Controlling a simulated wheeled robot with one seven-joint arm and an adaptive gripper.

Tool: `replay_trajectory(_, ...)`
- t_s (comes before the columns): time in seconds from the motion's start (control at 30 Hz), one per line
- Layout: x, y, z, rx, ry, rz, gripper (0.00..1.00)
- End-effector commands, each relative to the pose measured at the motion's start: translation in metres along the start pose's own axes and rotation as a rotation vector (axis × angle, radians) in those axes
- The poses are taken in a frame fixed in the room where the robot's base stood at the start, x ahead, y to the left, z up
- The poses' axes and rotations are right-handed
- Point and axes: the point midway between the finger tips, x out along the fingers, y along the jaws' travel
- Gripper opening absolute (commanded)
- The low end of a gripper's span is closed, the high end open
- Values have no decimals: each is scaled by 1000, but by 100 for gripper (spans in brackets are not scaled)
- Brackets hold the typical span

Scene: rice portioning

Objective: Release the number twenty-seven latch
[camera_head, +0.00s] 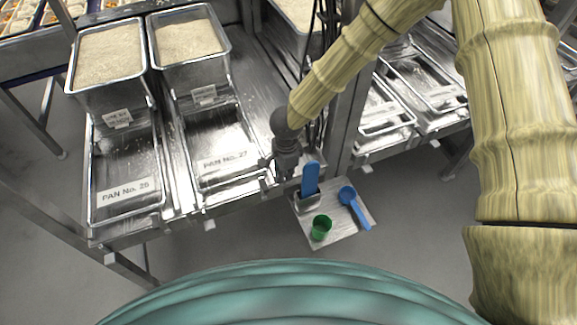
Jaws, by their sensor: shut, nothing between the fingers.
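The pan labelled PAN No. 27 (232,175) is an empty-looking metal tray on the steel bench, below a rice-filled hopper (188,58) with a small unreadable tag. A small pale tab (209,225) sits under this pan's front edge; I cannot tell whether it is the number twenty-seven latch. My dark gripper (279,178) points down just right of the pan's front right corner, shut with nothing held. Its fingertips are small and partly lost against the bench edge, so contact with anything there cannot be told.
PAN No. 26 (125,207) lies to the left under another rice hopper (108,68). Right of my gripper, a small metal shelf (338,236) holds a blue paddle (310,178), a blue scoop (355,207) and a green cup (321,228). An upright post (349,130) stands behind it.

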Motion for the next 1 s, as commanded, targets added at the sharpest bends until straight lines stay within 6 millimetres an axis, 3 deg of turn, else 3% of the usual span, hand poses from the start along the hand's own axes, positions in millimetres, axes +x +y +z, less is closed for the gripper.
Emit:
replay_trajectory(0.37, 6, 0, 23, 0, 1, 1, 0)
replay_trajectory(1.0, 5, 1, 25, 3, 18, 1, 0)
